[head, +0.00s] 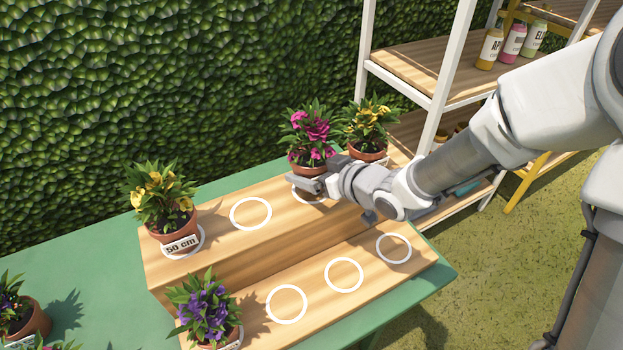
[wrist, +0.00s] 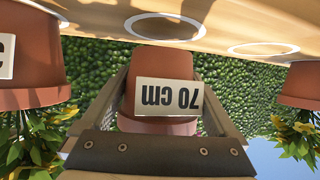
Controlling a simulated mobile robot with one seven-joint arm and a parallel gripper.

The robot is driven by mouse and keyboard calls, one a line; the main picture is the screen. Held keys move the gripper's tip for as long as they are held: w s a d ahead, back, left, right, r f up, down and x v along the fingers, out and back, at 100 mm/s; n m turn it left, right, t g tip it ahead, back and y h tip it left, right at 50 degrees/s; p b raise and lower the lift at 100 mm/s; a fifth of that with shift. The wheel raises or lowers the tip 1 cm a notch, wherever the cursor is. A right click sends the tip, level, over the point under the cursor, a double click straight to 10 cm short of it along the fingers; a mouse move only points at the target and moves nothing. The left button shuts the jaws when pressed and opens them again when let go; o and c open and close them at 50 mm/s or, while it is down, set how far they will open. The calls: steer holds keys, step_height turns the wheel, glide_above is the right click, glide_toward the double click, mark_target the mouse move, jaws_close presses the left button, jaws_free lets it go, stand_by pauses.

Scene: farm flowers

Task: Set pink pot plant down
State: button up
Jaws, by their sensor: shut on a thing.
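The pink pot plant (head: 312,138) has magenta flowers and a terracotta pot. My gripper (head: 308,180) is shut on its pot at the upper step of the wooden stand. In the upside-down wrist view, the pot (wrist: 150,62) with its "70 cm" label sits between the two fingers of my gripper (wrist: 163,88). The pot looks upright. A white ring (wrist: 165,24) lies close to the pot's base and partly shows below my gripper in the head view (head: 312,197). I cannot tell whether the base touches the wood.
The wooden stand (head: 215,247) is on a green table (head: 92,290). A yellow plant (head: 368,125) stands close right, another (head: 160,200) with a "50 cm" label at left. A purple plant (head: 205,308) is on the lower step. Several rings are empty. Shelves (head: 430,60) stand behind.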

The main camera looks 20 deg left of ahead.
steer(key=shift+f, duration=0.9)
steer(key=shift+f+b, duration=0.25)
steer(key=shift+b, duration=0.1)
steer(key=o, duration=1.5)
steer(key=shift+r, duration=0.1)
